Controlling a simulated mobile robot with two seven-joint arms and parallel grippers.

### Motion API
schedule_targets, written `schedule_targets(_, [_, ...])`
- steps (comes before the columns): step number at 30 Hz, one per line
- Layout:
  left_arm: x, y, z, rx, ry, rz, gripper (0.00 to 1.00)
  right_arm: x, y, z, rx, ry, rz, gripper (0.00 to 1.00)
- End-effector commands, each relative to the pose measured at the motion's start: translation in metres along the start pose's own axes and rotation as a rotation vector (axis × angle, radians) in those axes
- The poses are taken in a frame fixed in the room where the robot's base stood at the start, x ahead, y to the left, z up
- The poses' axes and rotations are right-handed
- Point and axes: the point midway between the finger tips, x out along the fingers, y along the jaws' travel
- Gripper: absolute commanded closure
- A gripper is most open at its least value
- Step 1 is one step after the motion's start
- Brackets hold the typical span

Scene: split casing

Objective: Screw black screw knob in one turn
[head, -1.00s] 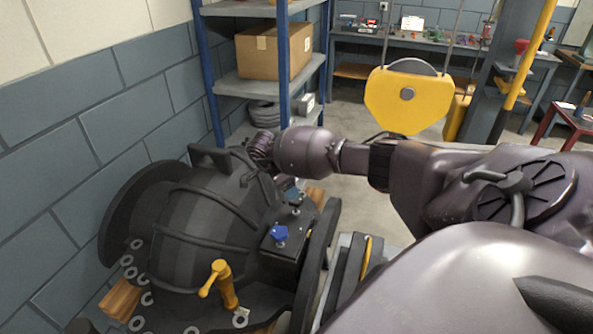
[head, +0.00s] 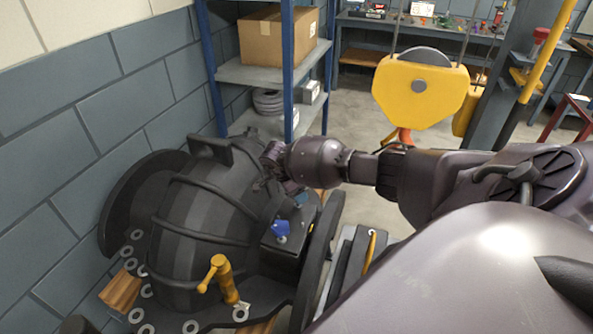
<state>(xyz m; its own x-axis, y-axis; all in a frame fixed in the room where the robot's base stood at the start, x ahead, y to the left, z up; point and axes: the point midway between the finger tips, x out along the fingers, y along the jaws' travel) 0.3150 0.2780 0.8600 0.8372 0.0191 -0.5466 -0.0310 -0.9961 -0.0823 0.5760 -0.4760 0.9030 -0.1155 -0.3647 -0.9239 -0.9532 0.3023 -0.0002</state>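The black casing (head: 190,215) stands at the left on wooden blocks, with a dark box (head: 285,250) on its right side. A blue knob (head: 281,228) sits on the box top, and a second blue part (head: 300,199) shows behind it. I cannot make out a black screw knob; it may be hidden by my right gripper or blend into the dark casing. My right gripper (head: 277,178) comes in from the right and reaches down at the casing's upper right side, behind the blue knob. Its fingertips are dark and unclear, so contact and opening cannot be told. My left gripper is not in view.
A yellow crank handle (head: 222,277) stands at the casing's front, near several washers (head: 191,327). A yellow hoist block (head: 420,90) hangs behind my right arm. A blue-post shelf (head: 262,74) with a cardboard box (head: 275,36) stands behind. Open floor (head: 352,125) lies between.

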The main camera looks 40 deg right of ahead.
Motion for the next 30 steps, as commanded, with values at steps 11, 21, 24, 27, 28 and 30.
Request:
schedule_targets(11, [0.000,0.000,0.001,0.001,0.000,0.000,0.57,0.000,0.000,0.000,0.006,0.000,0.002,0.71])
schedule_targets(21, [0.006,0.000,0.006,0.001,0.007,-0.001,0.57,0.001,-0.002,0.000,0.130,0.001,0.053,0.71])
schedule_targets(24, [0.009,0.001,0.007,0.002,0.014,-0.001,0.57,0.002,-0.002,0.000,0.202,0.002,0.083,0.71])
schedule_targets(27, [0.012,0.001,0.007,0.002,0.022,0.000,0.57,0.002,-0.003,-0.001,0.286,0.002,0.118,0.71])
schedule_targets(28, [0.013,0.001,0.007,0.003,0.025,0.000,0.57,0.002,-0.003,-0.001,0.312,0.003,0.128,0.71])
schedule_targets(30, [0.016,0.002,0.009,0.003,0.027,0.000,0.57,0.002,-0.004,-0.001,0.374,0.003,0.154,0.71])
